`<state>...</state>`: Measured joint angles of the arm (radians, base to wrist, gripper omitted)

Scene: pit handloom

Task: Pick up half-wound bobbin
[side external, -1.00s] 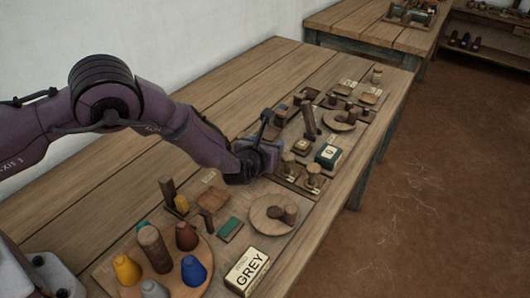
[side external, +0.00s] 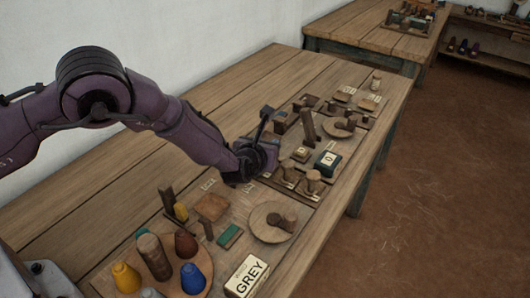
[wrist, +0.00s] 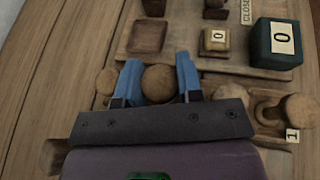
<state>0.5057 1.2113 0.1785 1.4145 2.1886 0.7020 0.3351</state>
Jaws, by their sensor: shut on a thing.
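My gripper (wrist: 159,82) is pointed down at the board in the wrist view, with its two blue fingers on either side of a round wooden bobbin top (wrist: 159,84). The fingers are shut on this bobbin. Its lower part is hidden, and I cannot tell how much thread it carries. In the side view my gripper (side external: 262,168) is over the middle of the bench, and its fingertips are hard to make out.
A dark green block marked 0 (wrist: 277,45) and a small wooden block marked 0 (wrist: 214,40) stand beyond the fingers. Another round-topped piece (wrist: 299,108) is at the right. Cones stand on a round tray (side external: 200,250). The bench's left side is clear.

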